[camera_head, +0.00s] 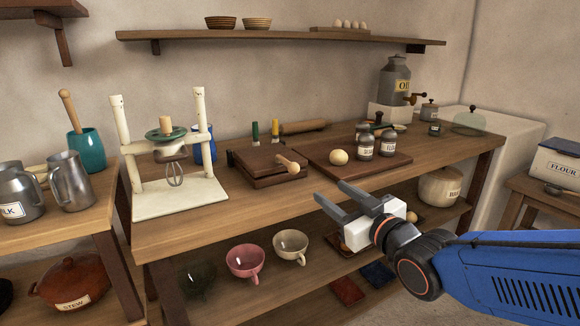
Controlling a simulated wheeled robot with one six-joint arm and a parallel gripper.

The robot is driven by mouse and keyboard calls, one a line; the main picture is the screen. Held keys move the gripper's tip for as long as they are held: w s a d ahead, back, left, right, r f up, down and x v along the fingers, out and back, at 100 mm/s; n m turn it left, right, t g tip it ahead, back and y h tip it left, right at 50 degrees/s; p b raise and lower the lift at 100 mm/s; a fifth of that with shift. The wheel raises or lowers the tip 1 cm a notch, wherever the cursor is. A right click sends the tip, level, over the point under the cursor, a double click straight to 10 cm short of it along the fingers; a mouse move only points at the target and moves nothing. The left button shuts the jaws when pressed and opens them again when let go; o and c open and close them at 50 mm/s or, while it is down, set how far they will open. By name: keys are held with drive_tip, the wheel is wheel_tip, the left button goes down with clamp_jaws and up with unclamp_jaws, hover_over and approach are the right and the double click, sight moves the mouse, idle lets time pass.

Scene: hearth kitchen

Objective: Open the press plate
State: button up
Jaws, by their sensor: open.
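The wooden press (262,172) sits on the counter left of centre, as a dark plate lying flat over a dark base. A pale wooden handle (289,163) sticks out from the plate's right front side. The plate looks shut on the base, and the gap between them is too small to judge. My gripper (329,191) is open and empty, reaching in from the right. Its two grey fingers point left toward the press handle and stay apart from it, near the counter's front edge.
A dark board (338,151) with a dough ball (339,157) and two shakers (365,146) lies right of the press. A white whisk stand (172,204) stands left. A rolling pin (304,127) lies behind. Cups (245,261) stand on the lower shelf.

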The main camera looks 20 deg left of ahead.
sight(290, 165)
drive_tip(key=shift+n+y, duration=0.3)
drive_tip(key=shift+y, duration=0.2)
drive_tip(key=x, duration=0.6)
drive_tip(key=s+a+x, duration=0.1)
drive_tip(key=x, duration=1.1)
drive_tip(key=shift+s+a, duration=0.15)
drive_tip(key=shift+a, duration=0.1)
drive_tip(key=shift+c, duration=0.6)
clamp_jaws()
